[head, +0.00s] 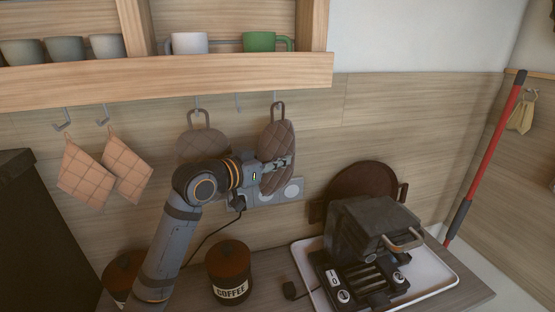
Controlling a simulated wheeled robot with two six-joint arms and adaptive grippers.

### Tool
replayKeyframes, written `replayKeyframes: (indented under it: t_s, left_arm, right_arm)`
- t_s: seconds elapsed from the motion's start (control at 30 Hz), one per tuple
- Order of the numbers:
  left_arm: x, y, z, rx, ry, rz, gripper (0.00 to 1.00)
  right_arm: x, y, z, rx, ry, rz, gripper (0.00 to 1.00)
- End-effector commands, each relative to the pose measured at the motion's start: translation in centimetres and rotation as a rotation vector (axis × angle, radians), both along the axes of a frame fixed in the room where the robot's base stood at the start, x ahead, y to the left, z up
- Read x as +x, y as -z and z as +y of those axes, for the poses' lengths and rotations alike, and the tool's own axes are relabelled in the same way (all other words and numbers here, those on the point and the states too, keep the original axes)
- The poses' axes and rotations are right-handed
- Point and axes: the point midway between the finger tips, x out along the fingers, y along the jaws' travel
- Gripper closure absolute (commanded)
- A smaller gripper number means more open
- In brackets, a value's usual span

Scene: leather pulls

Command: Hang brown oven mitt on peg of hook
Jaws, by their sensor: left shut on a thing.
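The brown oven mitt (279,137) is quilted and hangs upright below the shelf, its loop at the top. A hook (276,97) under the shelf is right at the loop's top; I cannot tell whether the loop is around its peg or only in front of it. My left gripper (283,162) is shut on the mitt's lower middle and covers part of it. My right gripper is not in view.
A similar brown mitt (200,142) hangs to the left, partly behind my arm. Orange checked potholders (86,175) hang further left. Cups stand on the shelf (170,82). A coffee canister (229,270) and a waffle iron (368,235) stand below.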

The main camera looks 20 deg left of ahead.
Motion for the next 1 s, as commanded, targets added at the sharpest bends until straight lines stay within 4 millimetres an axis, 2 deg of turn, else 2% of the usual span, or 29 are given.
replayKeyframes:
  t_s: [0.27,0.3,0.47,0.87,1.0]
  left_arm:
    - [-0.01,-0.03,-0.01,0.0,0.0,0.0,1.0]
    - [-0.01,-0.03,-0.01,0.0,0.0,0.0,0.78]
    - [-0.01,-0.03,-0.02,0.0,0.0,0.0,0.56]
    - [-0.01,-0.02,-0.01,0.001,-0.001,0.0,0.56]
    - [0.13,-0.84,0.24,0.029,-0.023,-0.044,0.56]
  right_arm:
    - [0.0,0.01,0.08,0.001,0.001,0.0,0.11]
    - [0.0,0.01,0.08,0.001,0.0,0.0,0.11]
    - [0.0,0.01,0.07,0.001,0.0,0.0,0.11]
    - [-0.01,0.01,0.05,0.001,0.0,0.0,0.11]
    - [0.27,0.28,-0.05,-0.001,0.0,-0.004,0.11]
